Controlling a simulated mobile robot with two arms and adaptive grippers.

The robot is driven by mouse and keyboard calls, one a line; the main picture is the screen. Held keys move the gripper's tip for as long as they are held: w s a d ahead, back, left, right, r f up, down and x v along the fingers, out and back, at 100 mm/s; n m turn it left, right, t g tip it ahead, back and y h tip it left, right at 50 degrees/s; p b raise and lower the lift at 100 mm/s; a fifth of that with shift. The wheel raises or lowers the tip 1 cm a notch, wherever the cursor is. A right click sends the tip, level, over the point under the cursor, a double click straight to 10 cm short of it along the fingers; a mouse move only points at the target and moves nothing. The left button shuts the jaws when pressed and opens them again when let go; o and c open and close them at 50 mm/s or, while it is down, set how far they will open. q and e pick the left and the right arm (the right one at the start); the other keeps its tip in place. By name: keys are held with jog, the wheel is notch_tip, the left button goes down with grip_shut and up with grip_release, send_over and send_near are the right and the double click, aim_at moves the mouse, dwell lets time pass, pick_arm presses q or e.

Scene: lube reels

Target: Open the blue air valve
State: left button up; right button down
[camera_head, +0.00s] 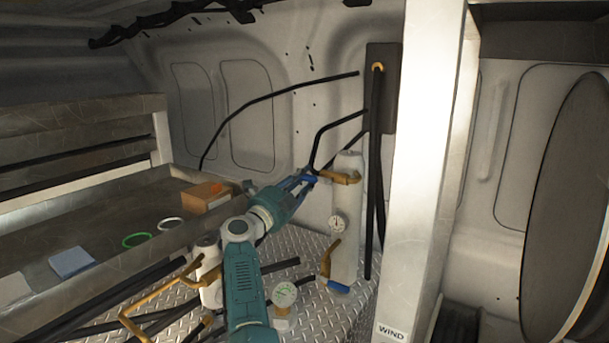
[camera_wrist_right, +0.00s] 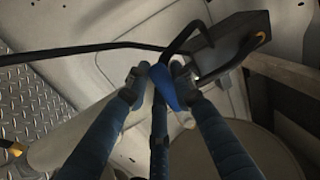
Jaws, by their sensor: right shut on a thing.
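The blue air valve handle (camera_wrist_right: 165,88) lies between the fingertips of my right gripper (camera_wrist_right: 160,84) in the wrist view. The gripper is shut on it, with a finger on each side. In the head view my right gripper (camera_head: 306,182) reaches the upper left of a white upright cylinder (camera_head: 346,222), beside a brass fitting (camera_head: 340,177). The fingers largely hide the handle there. I cannot tell how far the valve is turned. My left gripper is not in view.
Black hoses (camera_head: 375,180) hang from a dark wall plate (camera_head: 391,90). A white post (camera_head: 422,170) stands to the right. A shelf (camera_head: 60,235) holds an orange-brown box (camera_head: 205,196).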

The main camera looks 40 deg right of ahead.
jog(key=shift+r, duration=0.2)
jog(key=c, duration=1.5)
grip_release()
jog(key=shift+w+f, duration=0.1)
jog(key=shift+o, duration=0.2)
jog(key=shift+f, duration=0.1)
jog(key=v, duration=0.7)
jog(key=shift+a, duration=0.25)
jog(key=shift+f, duration=0.1)
